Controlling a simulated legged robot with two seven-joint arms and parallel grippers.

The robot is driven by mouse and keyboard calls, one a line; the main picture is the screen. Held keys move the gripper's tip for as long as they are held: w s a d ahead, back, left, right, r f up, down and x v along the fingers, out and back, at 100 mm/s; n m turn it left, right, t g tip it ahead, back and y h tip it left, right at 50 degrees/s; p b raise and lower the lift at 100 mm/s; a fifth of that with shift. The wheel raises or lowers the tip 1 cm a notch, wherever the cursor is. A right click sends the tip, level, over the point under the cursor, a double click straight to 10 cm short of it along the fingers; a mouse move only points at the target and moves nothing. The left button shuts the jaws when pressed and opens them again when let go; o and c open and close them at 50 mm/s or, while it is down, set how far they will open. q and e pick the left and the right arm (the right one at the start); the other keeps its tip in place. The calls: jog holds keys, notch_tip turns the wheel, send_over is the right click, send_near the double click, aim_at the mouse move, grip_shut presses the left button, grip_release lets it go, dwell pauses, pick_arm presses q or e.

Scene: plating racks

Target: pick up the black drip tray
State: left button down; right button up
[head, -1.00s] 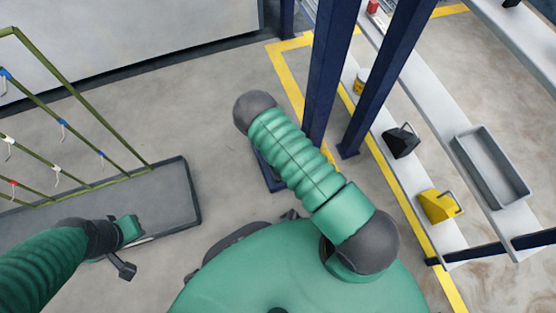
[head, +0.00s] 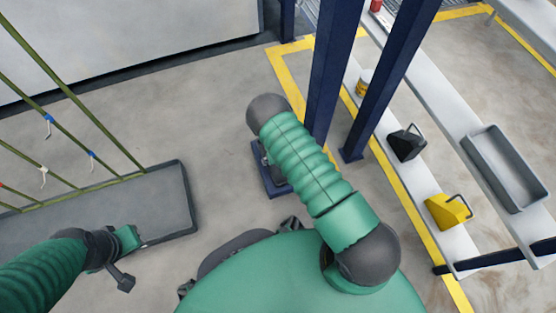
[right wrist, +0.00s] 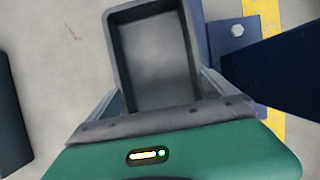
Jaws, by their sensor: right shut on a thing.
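The black drip tray (right wrist: 150,14) is a deep, dark rectangular tray, seen close up in the right wrist view with its open side facing the camera. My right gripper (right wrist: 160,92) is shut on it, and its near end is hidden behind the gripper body. In the head view my right forearm hides the right gripper and the tray. My left gripper (head: 124,260) is at the lower left, beside the grey base of the hanging rack. Its fingers are too unclear to tell open from shut.
A blue post (head: 328,75) with a bolted foot plate (right wrist: 235,33) stands close by the tray. The shelves at right hold a grey tray (head: 505,168), a yellow container (head: 448,211) and a black container (head: 406,144). A green-framed rack (head: 80,105) is at left. Floor between is clear.

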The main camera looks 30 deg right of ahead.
jog(key=shift+c, duration=1.3)
